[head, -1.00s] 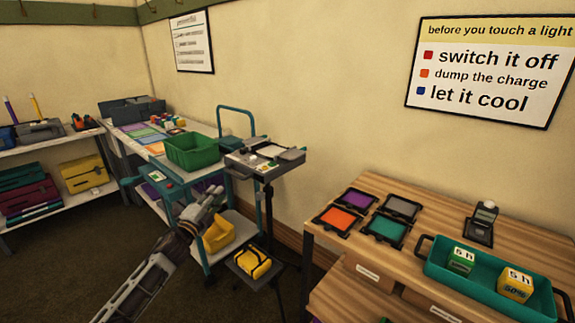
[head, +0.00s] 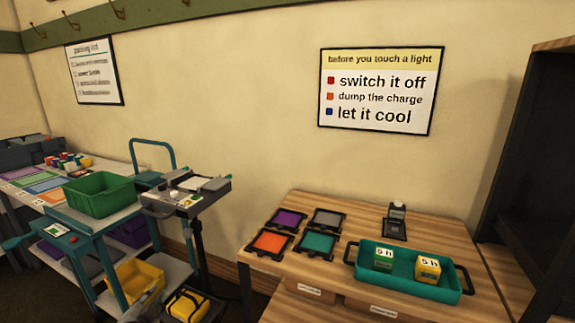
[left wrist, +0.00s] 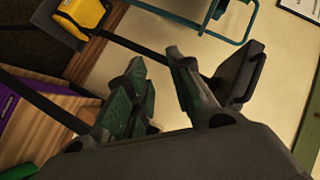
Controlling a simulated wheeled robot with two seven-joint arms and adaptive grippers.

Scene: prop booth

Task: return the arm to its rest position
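My left gripper (left wrist: 158,62) shows in the left wrist view. Its two dark fingers with greenish pads stand apart, with pale wall seen between the tips and nothing held. In the head view, only a small dark part of the left gripper (head: 146,300) shows at the bottom left edge, in front of the yellow bin (head: 130,280). The rest of the left arm is out of that view. My right gripper is in neither view.
A teal cart with a green bin (head: 100,194) stands at left, beside a grey device on a stand (head: 187,193). A wooden bench (head: 345,225) at right holds coloured filter frames, a meter (head: 396,221) and a teal tray (head: 375,274). A dark shelf (head: 540,180) stands at far right.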

